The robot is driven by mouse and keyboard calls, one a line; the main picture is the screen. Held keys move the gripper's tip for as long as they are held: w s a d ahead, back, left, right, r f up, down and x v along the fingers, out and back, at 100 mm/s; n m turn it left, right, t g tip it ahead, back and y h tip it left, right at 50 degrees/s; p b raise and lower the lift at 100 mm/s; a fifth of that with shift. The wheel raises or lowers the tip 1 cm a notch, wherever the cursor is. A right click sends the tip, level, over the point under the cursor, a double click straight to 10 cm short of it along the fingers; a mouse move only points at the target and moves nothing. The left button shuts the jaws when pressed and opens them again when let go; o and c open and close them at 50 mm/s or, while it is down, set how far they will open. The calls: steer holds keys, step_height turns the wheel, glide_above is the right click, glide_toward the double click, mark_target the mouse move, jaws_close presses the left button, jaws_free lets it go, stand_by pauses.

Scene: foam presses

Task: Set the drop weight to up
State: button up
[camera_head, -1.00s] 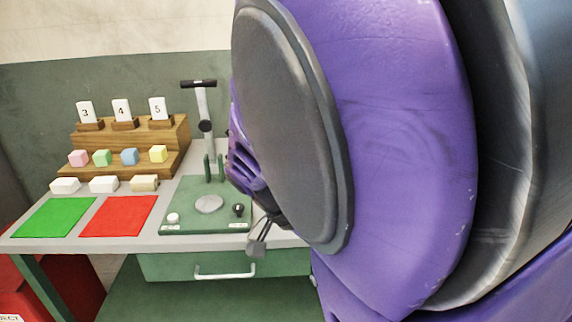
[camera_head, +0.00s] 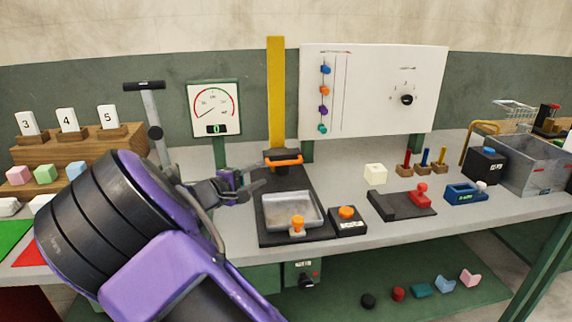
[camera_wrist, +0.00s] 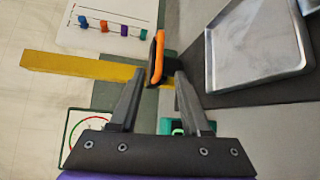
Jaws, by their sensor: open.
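The drop weight looks like a dark block with an orange handle (camera_head: 284,160), low on a yellow upright post (camera_head: 276,85) behind a metal tray (camera_head: 292,210). My gripper (camera_head: 262,178) is open and empty, just left of the handle in the head view. In the wrist view the orange handle (camera_wrist: 158,58) shows ahead of and roughly between the fingertips of my gripper (camera_wrist: 155,75). I cannot tell whether the fingers touch it. The tray also shows in the wrist view (camera_wrist: 255,45).
A gauge (camera_head: 213,108) and a lever press (camera_head: 150,110) stand left of the post. A white panel (camera_head: 375,90) with sliders and a knob stands to the right. An orange button box (camera_head: 347,220) and an orange knob (camera_head: 297,224) are near the tray.

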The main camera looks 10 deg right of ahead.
mark_target(284, 163)
steer(key=x, duration=1.2)
steer(key=shift+w+d, duration=0.2)
steer(key=shift+d, duration=0.05)
jaws_close()
stand_by(0.8)
